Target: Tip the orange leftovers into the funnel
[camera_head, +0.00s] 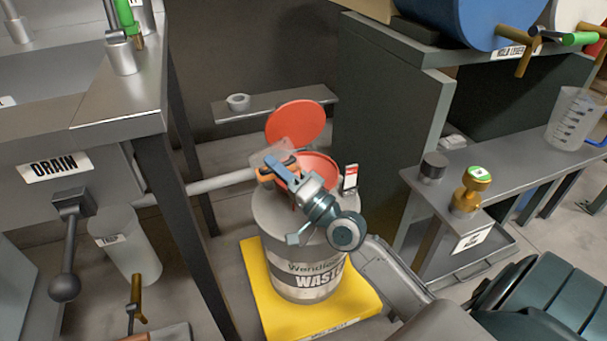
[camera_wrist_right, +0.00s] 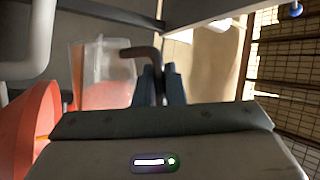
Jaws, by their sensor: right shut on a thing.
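The red funnel (camera_head: 322,165) sits in the top of the grey waste drum (camera_head: 305,272), its round red lid (camera_head: 296,123) raised behind it. My right gripper (camera_head: 279,168) is over the funnel, shut on the dark handle (camera_wrist_right: 142,52) of a clear jug (camera_wrist_right: 88,58). Orange leftovers (camera_wrist_right: 103,95) show inside the jug in the right wrist view, with the red funnel (camera_wrist_right: 32,125) beside it at the left. In the head view the jug (camera_head: 268,153) is small and partly covered by the gripper; its exact tilt is hard to tell. My left gripper is out of view.
The drum stands on a yellow base (camera_head: 262,290). A steel bench (camera_head: 125,110) with a dark leg is close at the left. A grey shelf (camera_head: 500,168) at the right holds a brass fitting (camera_head: 472,190) and a measuring jug (camera_head: 573,115).

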